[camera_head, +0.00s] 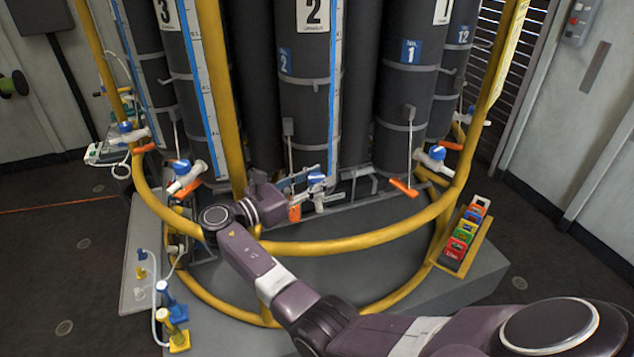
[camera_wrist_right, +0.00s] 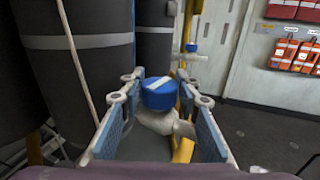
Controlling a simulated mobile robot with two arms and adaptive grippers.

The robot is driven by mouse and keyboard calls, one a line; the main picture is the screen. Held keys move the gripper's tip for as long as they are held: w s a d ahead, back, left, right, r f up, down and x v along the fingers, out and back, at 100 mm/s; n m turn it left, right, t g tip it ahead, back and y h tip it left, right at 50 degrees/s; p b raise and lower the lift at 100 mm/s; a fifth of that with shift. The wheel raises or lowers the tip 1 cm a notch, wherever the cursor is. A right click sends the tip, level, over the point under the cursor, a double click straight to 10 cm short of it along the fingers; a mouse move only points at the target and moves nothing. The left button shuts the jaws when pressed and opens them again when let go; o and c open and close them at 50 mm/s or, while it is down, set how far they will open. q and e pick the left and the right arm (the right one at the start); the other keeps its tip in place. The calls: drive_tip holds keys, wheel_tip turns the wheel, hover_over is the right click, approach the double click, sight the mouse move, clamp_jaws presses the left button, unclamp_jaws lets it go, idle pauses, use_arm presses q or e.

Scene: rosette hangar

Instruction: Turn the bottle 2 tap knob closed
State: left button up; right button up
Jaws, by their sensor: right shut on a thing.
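Bottle 2 (camera_head: 304,75) is the dark cylinder with a white "2" label at the centre of the head view. Its tap has a blue knob (camera_head: 316,178) on a white body, low at the front of the bottle. My right gripper (camera_head: 307,178) reaches the tap from the left. In the right wrist view the blue knob (camera_wrist_right: 159,94), with a white stripe on top, sits between my two blue-padded fingers. The gripper is shut on this knob. The white tap body (camera_wrist_right: 165,123) shows below it. My left gripper is out of view.
A yellow ring rail (camera_head: 350,245) curves in front of the bottles, under my right arm. Neighbouring taps with blue knobs stand left (camera_head: 181,167) and right (camera_head: 436,153). A rack of coloured boxes (camera_head: 463,236) is at the right. Open floor lies on both sides.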

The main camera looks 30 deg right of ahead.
sight(310, 182)
idle(0.3)
drive_tip(key=o, duration=1.2)
drive_tip(key=a, duration=0.7)
drive_tip(key=shift+s+a, duration=0.2)
drive_tip(key=shift+s, duration=0.05)
